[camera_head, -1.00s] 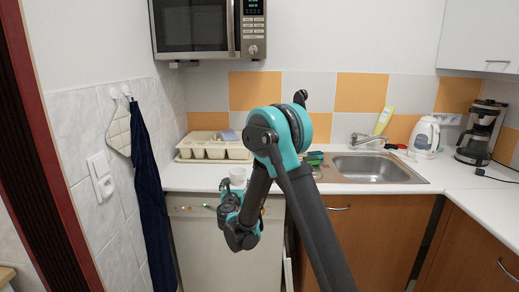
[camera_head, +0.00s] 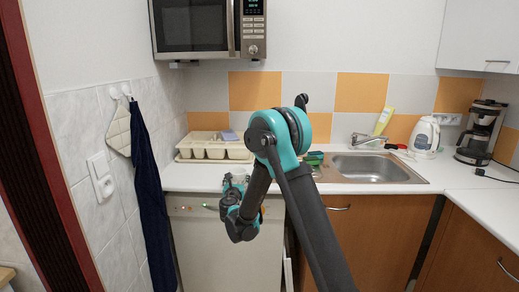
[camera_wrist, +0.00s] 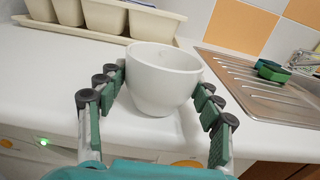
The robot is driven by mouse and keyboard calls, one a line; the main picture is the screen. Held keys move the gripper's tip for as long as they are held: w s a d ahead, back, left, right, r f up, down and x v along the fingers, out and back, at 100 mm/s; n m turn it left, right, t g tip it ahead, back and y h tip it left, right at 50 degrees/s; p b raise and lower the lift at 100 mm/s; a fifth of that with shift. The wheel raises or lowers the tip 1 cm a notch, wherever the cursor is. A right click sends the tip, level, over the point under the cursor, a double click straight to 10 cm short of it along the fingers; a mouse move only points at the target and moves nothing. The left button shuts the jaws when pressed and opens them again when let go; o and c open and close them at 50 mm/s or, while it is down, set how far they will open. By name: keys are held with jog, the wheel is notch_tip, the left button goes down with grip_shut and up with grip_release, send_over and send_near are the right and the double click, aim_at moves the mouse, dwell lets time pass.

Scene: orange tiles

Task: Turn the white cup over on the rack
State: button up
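The white cup (camera_wrist: 160,80) stands upright on the white counter, its mouth up, between the fingers of my gripper (camera_wrist: 163,82) in the wrist view. The fingers are spread, one on each side, with their tips close to the cup's sides; I cannot tell if they touch it. In the head view the cup (camera_head: 239,172) is small and partly hidden by my gripper (camera_head: 233,182) near the counter's front edge. The cream rack (camera_head: 184,154) with several compartments lies behind the cup, against the wall; its front also shows in the wrist view (camera_wrist: 60,32).
The metal sink (camera_head: 375,168) with a green sponge (camera_head: 314,157) at its left edge lies to the right of the cup. The microwave (camera_head: 208,30) hangs above the rack. A kettle (camera_head: 425,137) and coffee maker (camera_head: 482,132) stand far right.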

jog(key=shift+c, duration=1.2)
notch_tip(320, 180, up, 9)
jog(key=m, duration=1.8)
